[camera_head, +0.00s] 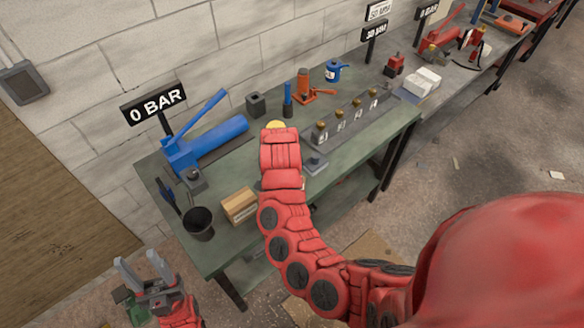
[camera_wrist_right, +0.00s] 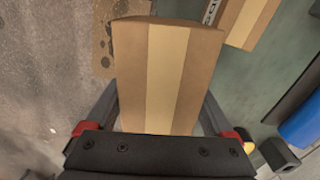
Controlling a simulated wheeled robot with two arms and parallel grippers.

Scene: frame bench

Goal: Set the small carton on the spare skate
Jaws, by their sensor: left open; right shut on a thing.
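A brown carton (camera_wrist_right: 168,70) with a pale tape band fills the middle of the right wrist view, between the fingers of my right gripper (camera_wrist_right: 163,115), which is shut on it. In the head view my right arm hides this gripper and the held carton. Another taped carton (camera_head: 239,205) rests on the green bench near its front edge; a carton also shows at the top of the right wrist view (camera_wrist_right: 247,18). My left gripper (camera_head: 140,262) is open and empty, off the bench's near left end.
The green bench (camera_head: 222,256) holds a black cup (camera_head: 198,224), a blue pump (camera_head: 207,142), an orange jack (camera_head: 304,86) and a grey rack with several brass-topped pieces (camera_head: 347,122). A "0 BAR" sign (camera_head: 155,104) stands at the back left.

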